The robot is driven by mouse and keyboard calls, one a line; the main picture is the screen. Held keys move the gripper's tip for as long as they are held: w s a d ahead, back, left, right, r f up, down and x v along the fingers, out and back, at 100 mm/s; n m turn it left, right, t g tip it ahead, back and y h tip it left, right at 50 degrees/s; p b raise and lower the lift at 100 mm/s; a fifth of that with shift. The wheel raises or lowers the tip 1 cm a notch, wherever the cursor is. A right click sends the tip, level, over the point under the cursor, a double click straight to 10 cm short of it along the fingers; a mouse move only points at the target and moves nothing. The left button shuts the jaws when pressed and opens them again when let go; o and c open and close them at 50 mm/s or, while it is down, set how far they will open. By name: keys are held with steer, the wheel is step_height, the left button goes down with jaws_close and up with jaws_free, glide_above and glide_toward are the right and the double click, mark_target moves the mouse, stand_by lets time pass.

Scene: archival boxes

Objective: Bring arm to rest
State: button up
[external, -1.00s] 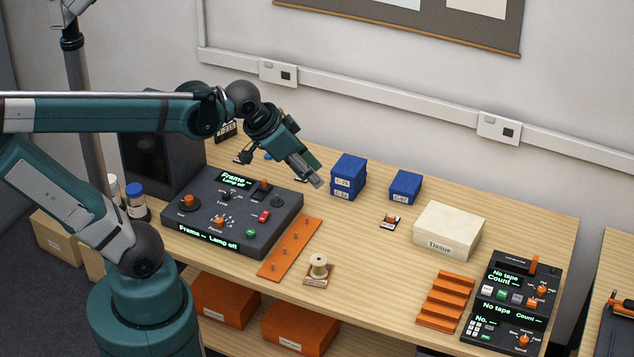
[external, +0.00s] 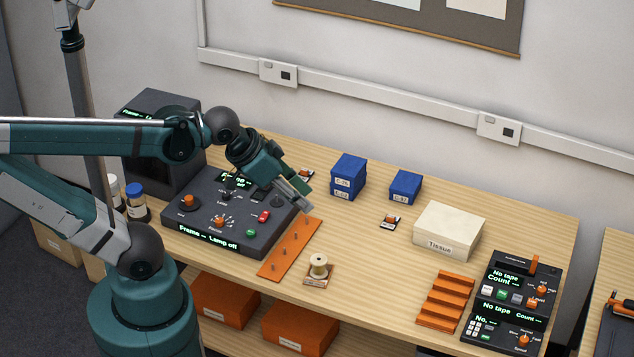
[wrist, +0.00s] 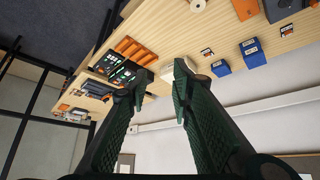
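My gripper (external: 301,203) hangs in the air over the right edge of the dark control panel (external: 262,238), near the top of the orange pegged strip (external: 288,251). In the wrist view its two green fingers (wrist: 158,90) are spread apart with nothing between them. My arm reaches in from the left, with its wrist tilted down to the right. Part of the panel is hidden behind my wrist.
Two stacked blue boxes (external: 348,178), a single blue box (external: 405,187) and a tissue box (external: 449,231) stand right of my gripper. A spool (external: 319,266) sits in front. An orange stepped rack (external: 444,300) and a tape device (external: 517,290) are at the right end.

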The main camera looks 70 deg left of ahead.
steer(key=shift+f+b, duration=2.4)
steer(key=shift+f, duration=0.15)
